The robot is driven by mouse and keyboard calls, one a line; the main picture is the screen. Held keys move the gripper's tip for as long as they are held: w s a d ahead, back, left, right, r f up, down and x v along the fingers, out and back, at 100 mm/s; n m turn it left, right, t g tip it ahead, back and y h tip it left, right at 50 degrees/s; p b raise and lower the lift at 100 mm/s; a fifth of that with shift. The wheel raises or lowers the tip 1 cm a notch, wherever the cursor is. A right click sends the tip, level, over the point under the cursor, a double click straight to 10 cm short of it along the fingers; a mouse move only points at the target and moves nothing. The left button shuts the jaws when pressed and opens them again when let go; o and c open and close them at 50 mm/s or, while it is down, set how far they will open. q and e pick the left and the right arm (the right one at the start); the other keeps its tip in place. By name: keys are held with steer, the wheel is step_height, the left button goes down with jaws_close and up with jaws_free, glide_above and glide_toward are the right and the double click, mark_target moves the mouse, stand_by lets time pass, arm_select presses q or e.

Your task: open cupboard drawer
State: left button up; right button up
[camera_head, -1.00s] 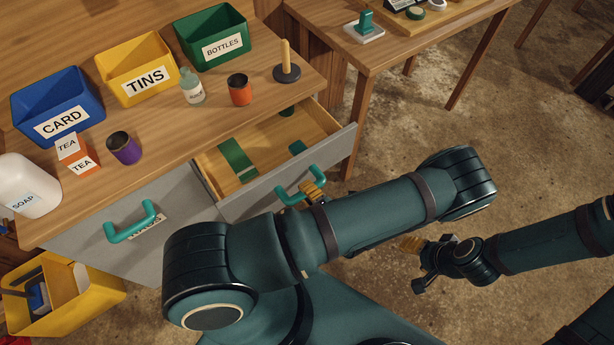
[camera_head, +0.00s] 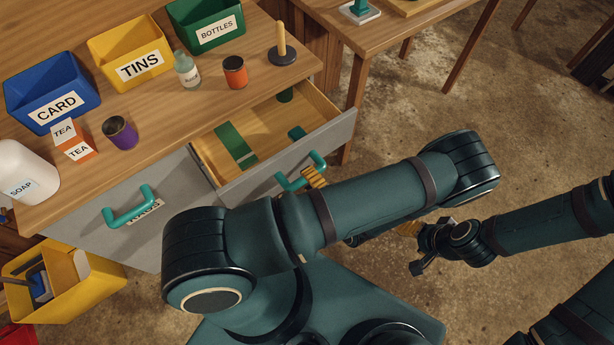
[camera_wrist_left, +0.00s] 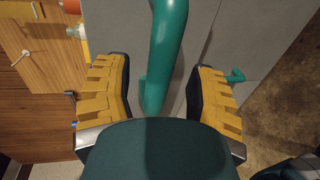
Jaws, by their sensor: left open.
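The right-hand cupboard drawer (camera_head: 287,155) stands pulled out, with its inside visible. Its teal handle (camera_head: 290,184) is on the grey front. My left gripper (camera_head: 314,177) is at that handle, partly hidden behind my own arm. In the left wrist view, a teal handle bar (camera_wrist_left: 165,55) runs between the two yellow-padded fingers of my left gripper (camera_wrist_left: 163,95). The fingers are spread wide, with gaps on both sides of the bar. My right gripper (camera_head: 415,232) hangs over the floor at the right, away from the drawer; its fingers are mostly hidden.
The left drawer (camera_head: 165,240) is shut. Blue, yellow and green bins, a soap bottle, tea boxes and tins stand on the cupboard top (camera_head: 175,125). A yellow crate (camera_head: 75,290) stands at lower left. A table (camera_head: 400,30) is behind.

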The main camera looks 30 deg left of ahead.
arm_select(q)
steer(key=v, duration=0.6)
steer(key=shift+d, duration=0.1)
stand_by(0.3)
steer(key=s+f+n+g+h, duration=0.3)
steer(key=s+n+g+h, duration=0.2)
steer(key=s+n+g, duration=0.7)
steer(key=d+n+h, duration=0.5)
steer(key=n+h, duration=0.2)
steer(key=n, duration=0.3)
steer(key=w+r+n+t+h, duration=0.2)
steer(key=w+n, duration=0.4)
steer(key=n, duration=0.4)
steer(key=w+r+n+t+h, duration=0.3)
steer(key=w+n+t, duration=0.3)
steer(key=n, duration=0.4)
steer(key=shift+r+h, duration=0.25)
steer(key=shift+h, duration=0.35)
